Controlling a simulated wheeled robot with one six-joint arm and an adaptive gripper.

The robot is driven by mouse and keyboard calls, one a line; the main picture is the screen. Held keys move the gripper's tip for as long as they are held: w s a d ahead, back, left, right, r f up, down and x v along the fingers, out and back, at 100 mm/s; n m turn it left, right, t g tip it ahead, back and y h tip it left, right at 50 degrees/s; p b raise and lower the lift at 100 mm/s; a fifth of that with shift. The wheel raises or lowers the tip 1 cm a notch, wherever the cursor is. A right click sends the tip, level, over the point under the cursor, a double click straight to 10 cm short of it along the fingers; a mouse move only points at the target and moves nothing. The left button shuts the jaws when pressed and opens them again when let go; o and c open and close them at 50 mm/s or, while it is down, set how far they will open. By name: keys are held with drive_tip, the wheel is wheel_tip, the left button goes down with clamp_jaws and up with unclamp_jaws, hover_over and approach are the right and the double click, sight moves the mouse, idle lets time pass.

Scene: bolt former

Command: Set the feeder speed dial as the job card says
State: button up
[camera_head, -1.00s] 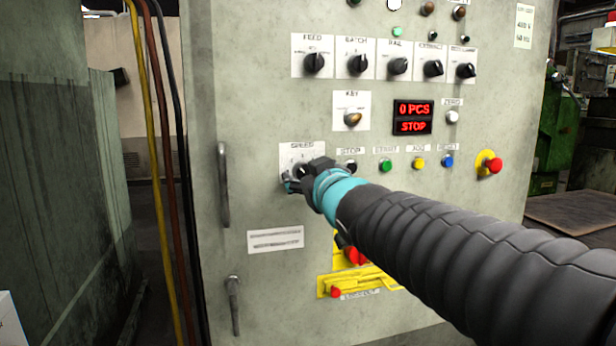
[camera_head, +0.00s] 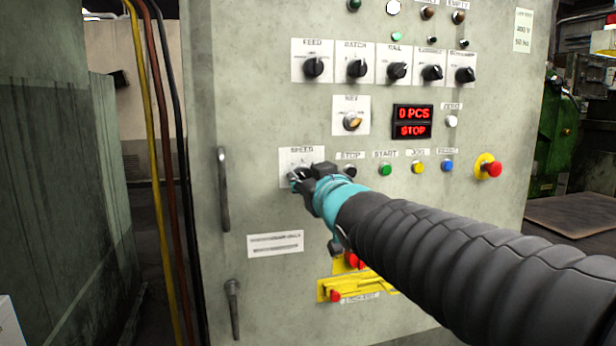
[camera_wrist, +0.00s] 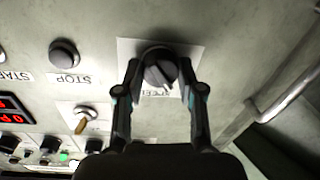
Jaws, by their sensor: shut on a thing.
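The feeder speed dial is a black knob (camera_wrist: 160,68) on a white plate (camera_head: 291,158) labelled SPEED, at the lower left of the grey panel. My gripper (camera_head: 298,178) is at this dial, with its fingers on both sides of the knob. In the wrist view, my gripper (camera_wrist: 162,78) is shut on the knob, and a light pointer mark shows on the knob's face. The scale is mostly hidden in the head view and too small to read in the wrist view. I cannot make out a job card.
STOP (camera_head: 349,171), START (camera_head: 386,169) and other buttons sit right of the dial, with a red emergency button (camera_head: 494,169) farther right. A display (camera_head: 412,121) reads 0 PCS, STOP. A key switch (camera_head: 352,121) is above. A door handle (camera_head: 223,188) stands at left.

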drive_tip(key=shift+f+m, duration=0.1)
drive_tip(key=shift+m, duration=3.6)
drive_tip(key=o, duration=1.1)
drive_tip(key=shift+o, duration=0.2)
drive_tip(key=v, duration=1.2)
drive_tip(key=shift+f, duration=0.15)
